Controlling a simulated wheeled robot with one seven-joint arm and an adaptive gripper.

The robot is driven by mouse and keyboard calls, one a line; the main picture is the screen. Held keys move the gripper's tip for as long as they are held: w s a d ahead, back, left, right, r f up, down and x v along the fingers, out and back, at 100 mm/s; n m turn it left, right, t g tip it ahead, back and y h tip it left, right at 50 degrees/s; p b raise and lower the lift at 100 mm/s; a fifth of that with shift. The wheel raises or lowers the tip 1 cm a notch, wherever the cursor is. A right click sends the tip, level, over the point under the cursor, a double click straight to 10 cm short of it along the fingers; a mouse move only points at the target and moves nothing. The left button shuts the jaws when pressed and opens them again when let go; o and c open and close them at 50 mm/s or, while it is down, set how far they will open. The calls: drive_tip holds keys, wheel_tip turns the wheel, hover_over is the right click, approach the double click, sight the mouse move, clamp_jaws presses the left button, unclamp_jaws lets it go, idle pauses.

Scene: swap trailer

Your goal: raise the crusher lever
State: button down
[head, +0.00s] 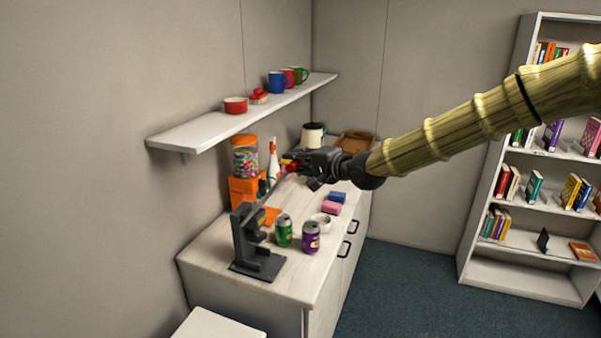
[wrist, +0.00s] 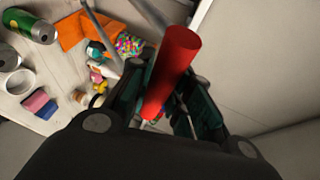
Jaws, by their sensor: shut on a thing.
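The dark grey can crusher (head: 238,235) stands on the near end of the counter. Its lever (head: 272,192) slants up and to the right from the crusher to my gripper (head: 296,165). In the wrist view, the lever's red handle (wrist: 176,62) lies between my gripper's fingers, which are shut on it. In the head view my gripper hides much of the handle. A green can (head: 284,231) and a purple can (head: 311,238) stand upright beside the crusher.
The white counter (head: 222,257) also holds a candy jar (head: 244,158), a pink block (head: 331,208), a blue block (head: 337,197) and a white ring (head: 321,219). A wall shelf (head: 200,133) with cups is above. A bookcase (head: 524,276) stands right; floor between is clear.

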drive_tip(key=w+a+r, duration=0.3)
drive_tip(key=a+r, duration=0.1)
drive_tip(key=a, duration=0.3)
drive_tip(key=shift+w+r, duration=0.3)
drive_tip(key=shift+r, duration=0.05)
drive_tip(key=c, duration=1.3)
unclamp_jaws()
drive_tip(key=shift+w+a, duration=0.1)
drive_tip(key=shift+a, duration=0.1)
drive_tip(key=shift+f, duration=0.1)
drive_tip(key=shift+d, duration=0.15)
drive_tip(key=v, duration=1.2)
drive_tip(key=shift+f, duration=0.1)
